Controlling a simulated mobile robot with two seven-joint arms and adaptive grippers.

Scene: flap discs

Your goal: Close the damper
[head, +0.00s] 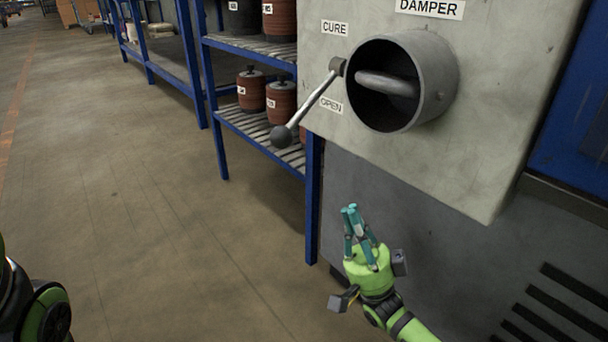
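The damper (384,86) is a short grey round duct on a light panel, with a flat disc seen tilted nearly edge-on inside its mouth. The damper lever (310,102) has a dark ball knob (281,137) and points down and left, its rod passing beside the OPEN label (331,105). A CURE label (335,28) is above the lever's pivot. My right gripper (350,209) is below the duct and to the right of and below the knob, apart from both. Its teal fingers point up and their tips are together, with nothing visible between them. My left gripper is out of view.
A blue rack (313,200) with slatted shelves and several reddish-brown canisters (251,90) stands left of the panel, close behind the knob. A DAMPER label (431,8) is above the duct. The floor (150,220) at the left is clear.

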